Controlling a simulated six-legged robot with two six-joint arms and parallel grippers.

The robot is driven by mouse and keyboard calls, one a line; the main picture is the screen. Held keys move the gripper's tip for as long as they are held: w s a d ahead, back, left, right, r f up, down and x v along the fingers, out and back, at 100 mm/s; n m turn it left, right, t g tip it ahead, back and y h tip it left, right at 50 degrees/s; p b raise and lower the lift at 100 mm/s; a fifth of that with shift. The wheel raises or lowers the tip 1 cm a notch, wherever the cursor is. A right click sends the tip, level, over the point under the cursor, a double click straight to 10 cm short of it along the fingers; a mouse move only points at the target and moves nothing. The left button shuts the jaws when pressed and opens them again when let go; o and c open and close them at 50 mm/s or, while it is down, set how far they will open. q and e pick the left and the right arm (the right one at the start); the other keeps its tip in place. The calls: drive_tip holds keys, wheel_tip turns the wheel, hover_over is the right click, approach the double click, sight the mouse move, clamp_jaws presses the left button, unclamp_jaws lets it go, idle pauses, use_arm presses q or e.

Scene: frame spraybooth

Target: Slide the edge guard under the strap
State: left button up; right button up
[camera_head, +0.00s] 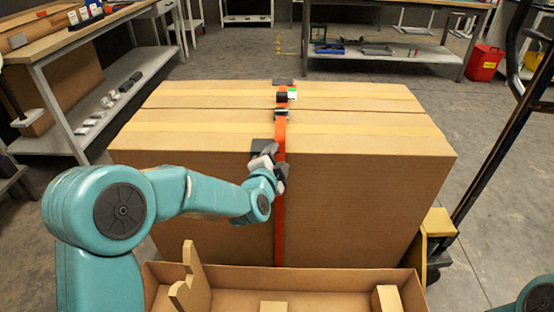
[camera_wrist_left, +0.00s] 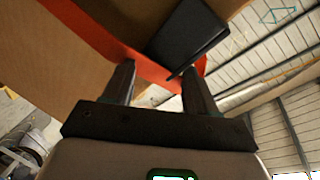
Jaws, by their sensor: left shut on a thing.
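A large cardboard box (camera_head: 350,185) fills the middle of the head view. An orange strap (camera_head: 280,220) runs over its top and down its front; it also crosses the left wrist view (camera_wrist_left: 88,30). The black edge guard (camera_head: 262,146) is at the box's top front edge, at the strap's left side; it shows large in the left wrist view (camera_wrist_left: 188,42). My left gripper (camera_head: 270,162) is shut on the guard in front of this edge, its fingers partly hiding guard and strap. I cannot tell whether the guard reaches beneath the strap. My right gripper is out of view.
A dark buckle (camera_head: 282,113) and another dark piece (camera_head: 283,82) lie along the strap on top. An open cardboard tray (camera_head: 240,278) with tan pieces is in front. A workbench (camera_head: 75,45) stands left, and a pallet-jack handle (camera_head: 495,130) rises right.

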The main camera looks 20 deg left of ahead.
sight(294, 155)
use_arm(q)
drive_tip(key=shift+d, duration=0.15)
drive_tip(key=shift+w+d+p, duration=0.25)
drive_tip(key=shift+d+p, duration=0.05)
drive_tip(key=shift+d, duration=0.6)
drive_tip(key=shift+w+d+p, duration=0.25)
drive_tip(key=shift+d+p, duration=0.05)
drive_tip(key=shift+d, duration=0.55)
drive_tip(key=o, duration=0.9)
drive_tip(key=shift+f, duration=0.1)
